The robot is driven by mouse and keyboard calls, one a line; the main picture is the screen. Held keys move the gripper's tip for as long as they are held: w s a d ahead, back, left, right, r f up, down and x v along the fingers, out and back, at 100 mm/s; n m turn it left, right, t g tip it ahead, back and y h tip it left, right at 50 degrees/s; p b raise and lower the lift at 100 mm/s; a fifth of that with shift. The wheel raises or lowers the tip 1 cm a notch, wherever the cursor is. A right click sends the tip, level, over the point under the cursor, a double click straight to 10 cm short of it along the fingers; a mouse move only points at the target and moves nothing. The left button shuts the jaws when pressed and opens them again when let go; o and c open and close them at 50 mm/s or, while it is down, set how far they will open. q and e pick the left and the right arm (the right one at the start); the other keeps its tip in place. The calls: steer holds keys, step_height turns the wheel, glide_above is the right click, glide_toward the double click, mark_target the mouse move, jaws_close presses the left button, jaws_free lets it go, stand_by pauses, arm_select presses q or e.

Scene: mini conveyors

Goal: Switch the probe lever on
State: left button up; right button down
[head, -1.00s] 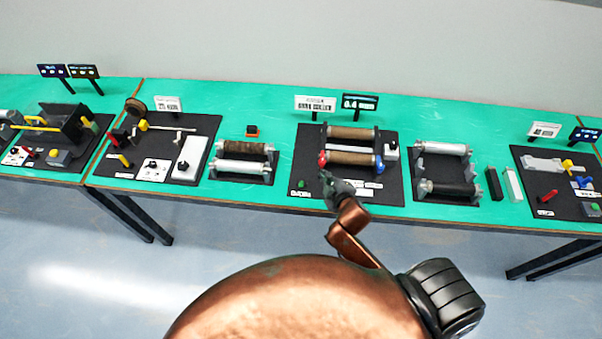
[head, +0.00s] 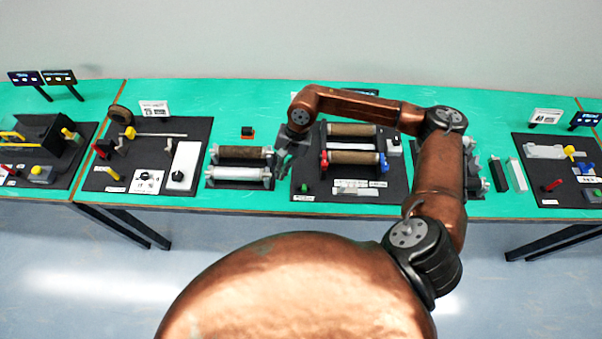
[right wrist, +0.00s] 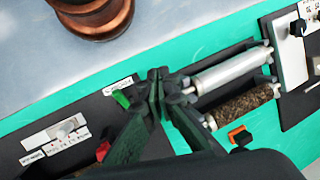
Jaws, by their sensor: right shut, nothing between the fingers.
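No lever's label is clear enough to tell which one is the probe lever. A small green lever or knob (head: 305,187) sits at the front left corner of the middle black board (head: 376,202), beside a small white label; it also shows in the right wrist view (right wrist: 121,99). My right gripper (head: 282,165) is shut and empty over the left edge of that board. In the right wrist view its fingertips (right wrist: 158,76) are together, just beside the green part and apart from it in the picture. My left gripper is not in view.
The middle board holds brown rollers (head: 352,158) with red and blue end knobs. A roller stand (head: 240,173) is close to the left of my gripper. Boards with red and yellow levers stand at the far left and right. My right arm crosses above the middle board.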

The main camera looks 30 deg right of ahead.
steer(key=w+d+n+h, duration=0.15)
steer(key=d+h, duration=0.25)
steer(key=d, duration=0.6)
steer(key=p, duration=0.2)
glide_above(304, 187)
steer(key=w+d, duration=0.2)
steer(key=w, duration=0.1)
step_height(304, 187, down, 9)
steer(key=shift+s+a+f+p, duration=0.5)
steer(key=shift+s+f+p, duration=0.15)
steer(key=shift+s+f, duration=0.15)
steer(key=shift+s+a+f, duration=0.25)
steer(key=shift+s+f, duration=0.2)
steer(key=shift+f, duration=0.05)
steer(key=shift+a, duration=0.1)
